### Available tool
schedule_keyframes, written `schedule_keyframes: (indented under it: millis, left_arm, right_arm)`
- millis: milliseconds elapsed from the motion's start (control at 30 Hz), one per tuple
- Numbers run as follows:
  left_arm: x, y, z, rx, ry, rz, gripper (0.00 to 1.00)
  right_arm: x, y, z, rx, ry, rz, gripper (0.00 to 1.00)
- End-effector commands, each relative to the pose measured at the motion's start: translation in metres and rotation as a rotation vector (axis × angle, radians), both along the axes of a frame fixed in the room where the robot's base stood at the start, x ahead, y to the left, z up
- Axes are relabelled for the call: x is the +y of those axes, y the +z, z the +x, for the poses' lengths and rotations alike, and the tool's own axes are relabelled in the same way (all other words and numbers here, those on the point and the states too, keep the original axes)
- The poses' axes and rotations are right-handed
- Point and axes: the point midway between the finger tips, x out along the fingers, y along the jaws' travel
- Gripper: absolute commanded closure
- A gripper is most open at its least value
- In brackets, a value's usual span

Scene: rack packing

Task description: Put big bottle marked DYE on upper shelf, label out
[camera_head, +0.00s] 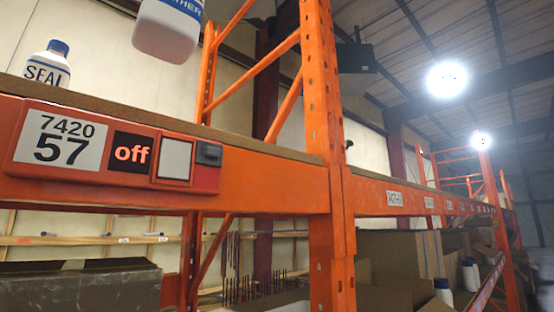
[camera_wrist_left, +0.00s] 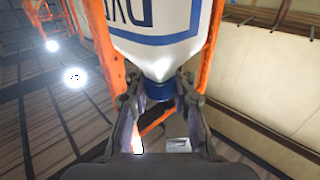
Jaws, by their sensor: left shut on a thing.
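In the left wrist view my left gripper (camera_wrist_left: 160,105) is shut on the blue cap and neck of a big white bottle (camera_wrist_left: 150,55). Its label has a blue border and large dark letters, upside down and cut off, that look like part of DYE. In the head view a white bottle (camera_head: 165,35), apparently the same one, hangs at the top edge, upright and slightly tilted, above the upper shelf (camera_head: 235,135). The letters THER show on its label; its upper part is out of frame. My right gripper is in neither view.
A smaller white bottle marked SEAL (camera_head: 47,68) stands on the upper shelf at the left. An orange rack post (camera_head: 322,100) rises right of the hanging bottle. The shelf beam carries a 7420 57 tag (camera_head: 58,140) and an "off" sign. The board between SEAL and post looks clear.

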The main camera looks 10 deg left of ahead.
Motion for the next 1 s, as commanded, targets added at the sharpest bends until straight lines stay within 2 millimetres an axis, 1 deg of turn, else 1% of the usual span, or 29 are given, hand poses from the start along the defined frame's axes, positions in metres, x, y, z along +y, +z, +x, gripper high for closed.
schedule_keyframes:
  millis: [33,100,233,333,500,600,700,900,1000]
  left_arm:
    - [0.003,0.0,0.003,0.001,0.0,-0.002,1.0]
    - [0.009,0.0,0.008,0.002,0.0,-0.002,1.0]
    - [0.02,0.0,0.018,0.002,0.0,-0.001,1.0]
    - [0.029,0.0,0.027,0.003,0.0,-0.002,1.0]
    - [0.044,0.0,0.039,0.002,0.0,-0.002,1.0]
    - [0.053,0.0,0.046,0.001,0.0,-0.002,1.0]
    - [0.062,0.0,0.053,0.002,0.0,-0.001,1.0]
    - [0.08,-0.003,0.07,0.002,-0.001,-0.001,1.0]
    - [0.089,-0.005,0.077,0.002,0.0,-0.001,1.0]
  right_arm:
    - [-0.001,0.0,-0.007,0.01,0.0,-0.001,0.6]
    - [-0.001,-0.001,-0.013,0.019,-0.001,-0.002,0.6]
    - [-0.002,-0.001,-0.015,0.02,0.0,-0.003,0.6]
    - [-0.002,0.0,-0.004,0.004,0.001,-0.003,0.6]
    - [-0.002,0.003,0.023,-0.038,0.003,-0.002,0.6]
    - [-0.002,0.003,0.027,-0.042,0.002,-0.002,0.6]
    - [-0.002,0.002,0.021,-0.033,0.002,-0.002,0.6]
    - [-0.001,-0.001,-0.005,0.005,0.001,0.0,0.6]
    - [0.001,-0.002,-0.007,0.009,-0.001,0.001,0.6]
